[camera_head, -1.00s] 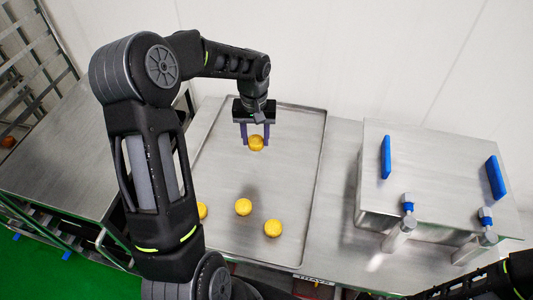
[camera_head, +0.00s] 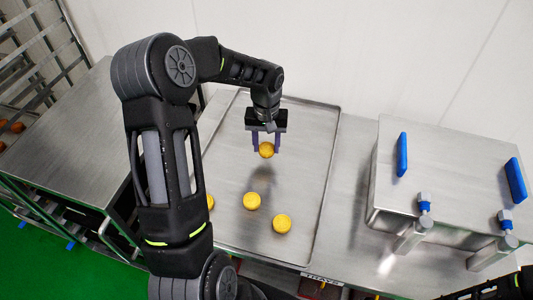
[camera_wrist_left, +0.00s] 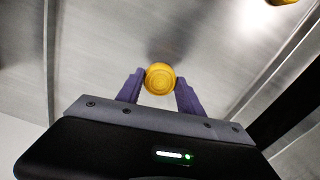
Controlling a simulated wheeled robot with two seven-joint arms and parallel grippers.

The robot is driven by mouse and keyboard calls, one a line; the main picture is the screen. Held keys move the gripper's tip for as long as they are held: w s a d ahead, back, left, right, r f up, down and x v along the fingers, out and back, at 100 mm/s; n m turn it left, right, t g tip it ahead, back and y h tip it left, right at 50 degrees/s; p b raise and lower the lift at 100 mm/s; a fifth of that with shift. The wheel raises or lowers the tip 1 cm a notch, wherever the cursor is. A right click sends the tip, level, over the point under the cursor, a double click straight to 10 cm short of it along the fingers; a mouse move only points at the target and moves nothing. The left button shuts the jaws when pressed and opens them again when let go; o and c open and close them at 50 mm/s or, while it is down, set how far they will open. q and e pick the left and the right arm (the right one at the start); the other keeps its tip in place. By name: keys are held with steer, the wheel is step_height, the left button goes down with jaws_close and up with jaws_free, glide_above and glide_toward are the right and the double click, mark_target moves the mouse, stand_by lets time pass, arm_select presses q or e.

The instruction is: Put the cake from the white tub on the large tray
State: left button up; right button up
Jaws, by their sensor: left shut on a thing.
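A round yellow cake (camera_head: 266,150) is held between the two purple fingers of my left gripper (camera_head: 268,146), above the large tray. The same cake (camera_wrist_left: 160,78) shows between the fingers in the left wrist view. The large tray (camera_head: 312,150) is a flat metal sheet with a low rim. Several other yellow cakes lie on its near part, one in the middle (camera_head: 252,201), one at the right (camera_head: 282,224), and one partly hidden behind my left arm. The white tub is not visible. My right gripper is not in view; only a bit of that arm shows at lower right.
A metal box machine (camera_head: 440,175) with blue handles and taps stands right of the tray. A metal table (camera_head: 70,135) and a rack (camera_head: 35,60) are at the left. The far part of the tray is bare.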

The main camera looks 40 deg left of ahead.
mark_target(267, 147)
arm_select(q)
steer(key=shift+f+b, duration=1.15)
steer(key=shift+f, duration=0.75)
steer(key=shift+f, duration=0.15)
steer(key=o, duration=1.4)
step_height(267, 147, up, 12)
steer(key=p, duration=0.7)
steer(key=shift+r, duration=0.2)
